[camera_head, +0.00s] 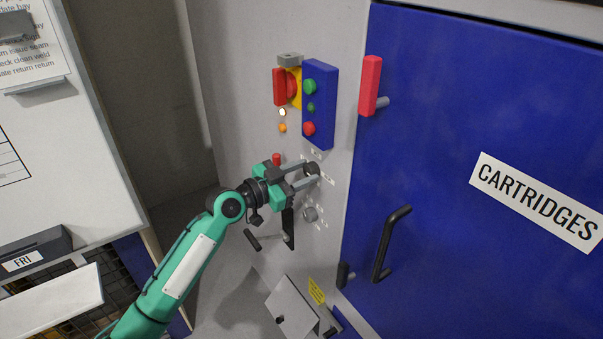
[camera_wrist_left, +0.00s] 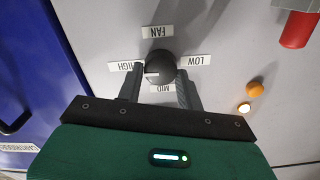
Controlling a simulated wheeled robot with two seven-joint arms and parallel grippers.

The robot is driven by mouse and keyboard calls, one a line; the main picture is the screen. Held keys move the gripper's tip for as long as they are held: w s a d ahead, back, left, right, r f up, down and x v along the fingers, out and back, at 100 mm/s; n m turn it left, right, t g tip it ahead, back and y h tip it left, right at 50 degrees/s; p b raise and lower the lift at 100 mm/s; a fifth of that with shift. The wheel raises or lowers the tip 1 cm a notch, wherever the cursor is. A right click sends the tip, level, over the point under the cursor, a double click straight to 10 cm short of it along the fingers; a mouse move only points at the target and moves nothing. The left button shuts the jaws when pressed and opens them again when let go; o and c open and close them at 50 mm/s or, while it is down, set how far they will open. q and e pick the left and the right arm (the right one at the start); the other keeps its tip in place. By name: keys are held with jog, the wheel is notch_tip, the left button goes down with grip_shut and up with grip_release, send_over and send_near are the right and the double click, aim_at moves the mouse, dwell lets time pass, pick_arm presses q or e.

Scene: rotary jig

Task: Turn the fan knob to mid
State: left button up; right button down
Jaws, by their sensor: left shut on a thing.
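The fan knob (camera_head: 311,167) is a round dark knob on the grey panel. In the left wrist view the knob (camera_wrist_left: 160,65) sits among upside-down labels: FAN (camera_wrist_left: 158,32) above, HIGH (camera_wrist_left: 125,66) left, LOW (camera_wrist_left: 196,61) right and MID (camera_wrist_left: 161,88) below, partly covered. A small white mark shows on the knob's lower left; its exact setting is hard to tell. My left gripper (camera_head: 310,175) is shut on the knob, one finger on each side; the fingers also show in the left wrist view (camera_wrist_left: 158,80). My right gripper is not in view.
Above the knob is a blue box (camera_head: 319,104) with buttons. A second grey knob (camera_head: 310,214) and a black crank handle (camera_head: 288,228) sit below. To the right is a blue CARTRIDGES door (camera_head: 470,100) with a black handle (camera_head: 389,243) and red lever (camera_head: 370,85).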

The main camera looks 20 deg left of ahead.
pick_arm(q)
jog(key=shift+n, duration=0.4)
jog(key=n, duration=0.3)
jog(key=n+p, duration=0.1)
jog(key=n, duration=0.3)
jog(key=shift+w+a+r+n+p, duration=0.1)
jog(key=shift+a+n+p, duration=0.05)
jog(key=shift+n+p, duration=0.2)
jog(key=n+p, duration=0.2)
jog(key=n, duration=0.3)
jog(key=shift+a+n+p, duration=0.1)
jog(key=shift+n+p, duration=0.8)
jog(key=shift+n, duration=1.15)
jog(key=shift+w, duration=0.1)
jog(key=o, duration=1)
jog(key=shift+f, duration=0.25)
